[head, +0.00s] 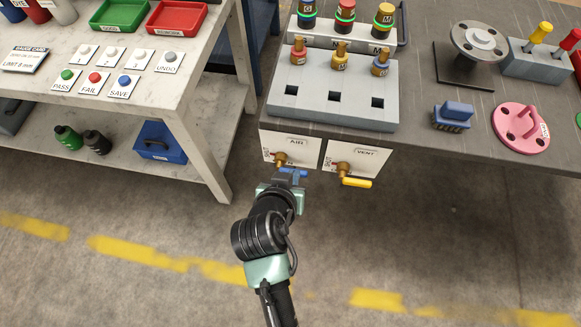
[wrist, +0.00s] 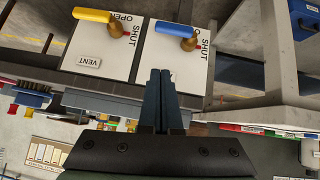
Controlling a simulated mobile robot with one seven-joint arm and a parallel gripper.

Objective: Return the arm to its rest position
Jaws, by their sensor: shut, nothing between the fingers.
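My arm reaches forward from the bottom of the head view. My gripper (head: 283,181) is in front of the workbench's front edge, close to the AIR valve. In the wrist view my gripper (wrist: 161,76) has its two dark fingers pressed together with nothing between them. The AIR valve's blue handle (head: 294,173) shows just past the gripper in the head view and also in the wrist view (wrist: 174,29). I cannot tell whether the fingers touch it. The VENT valve's yellow handle (head: 357,182) is to the right, apart from the gripper.
The dark workbench (head: 420,98) carries a grey block with brass fittings (head: 330,92), a flanged spool (head: 479,42), a blue brush (head: 453,116) and a pink flange (head: 522,128). A pale table (head: 150,105) with buttons stands at left. Open floor (head: 130,215) lies below.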

